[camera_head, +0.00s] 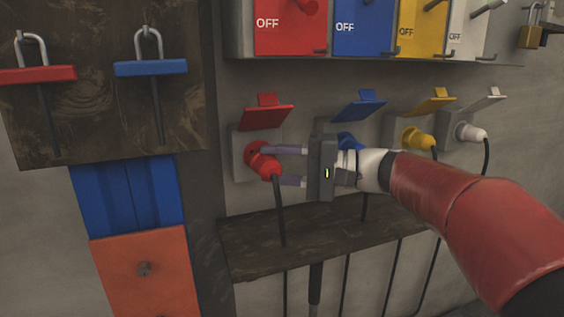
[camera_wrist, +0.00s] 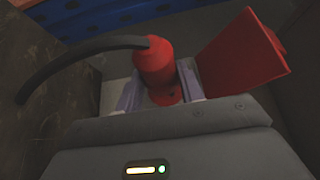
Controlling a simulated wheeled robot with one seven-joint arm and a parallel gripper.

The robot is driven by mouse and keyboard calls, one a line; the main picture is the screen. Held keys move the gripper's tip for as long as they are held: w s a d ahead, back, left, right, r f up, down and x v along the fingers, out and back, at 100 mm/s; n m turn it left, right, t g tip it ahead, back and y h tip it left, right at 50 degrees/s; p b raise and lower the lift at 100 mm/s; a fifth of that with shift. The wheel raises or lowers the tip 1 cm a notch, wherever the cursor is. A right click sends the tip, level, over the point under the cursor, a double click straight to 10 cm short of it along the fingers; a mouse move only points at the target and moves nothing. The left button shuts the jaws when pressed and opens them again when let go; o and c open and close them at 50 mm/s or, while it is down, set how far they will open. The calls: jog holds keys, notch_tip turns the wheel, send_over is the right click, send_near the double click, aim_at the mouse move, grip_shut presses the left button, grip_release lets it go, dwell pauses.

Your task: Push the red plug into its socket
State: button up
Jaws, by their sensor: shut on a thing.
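The red plug (camera_head: 265,162) is at the red socket (camera_head: 243,152) on the wall, under a raised red flap (camera_head: 265,113). Its black cord hangs down. My gripper (camera_head: 277,166) comes in from the right with its fingers on either side of the plug. In the wrist view the red plug (camera_wrist: 155,70) sits between the two fingers, and my gripper (camera_wrist: 160,92) is shut on it. The red flap (camera_wrist: 240,60) stands to the right of it there. The plug's front end and the socket opening are hidden, so I cannot tell how deep it sits.
Blue (camera_head: 348,141), yellow (camera_head: 418,138) and white (camera_head: 470,132) plugs sit at sockets to the right. A dark shelf (camera_head: 300,238) runs below. A switch box (camera_head: 365,28) hangs above. A board with padlocks (camera_head: 100,110) is at the left.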

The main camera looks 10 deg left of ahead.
jog(key=shift+w+a, duration=0.4)
jog(key=shift+w, duration=0.2)
jog(key=shift+d, duration=0.1)
dwell(2.0)
jog(key=shift+w+a, duration=0.3)
jog(key=shift+w, duration=0.2)
dwell(0.5)
jog(key=o, duration=1)
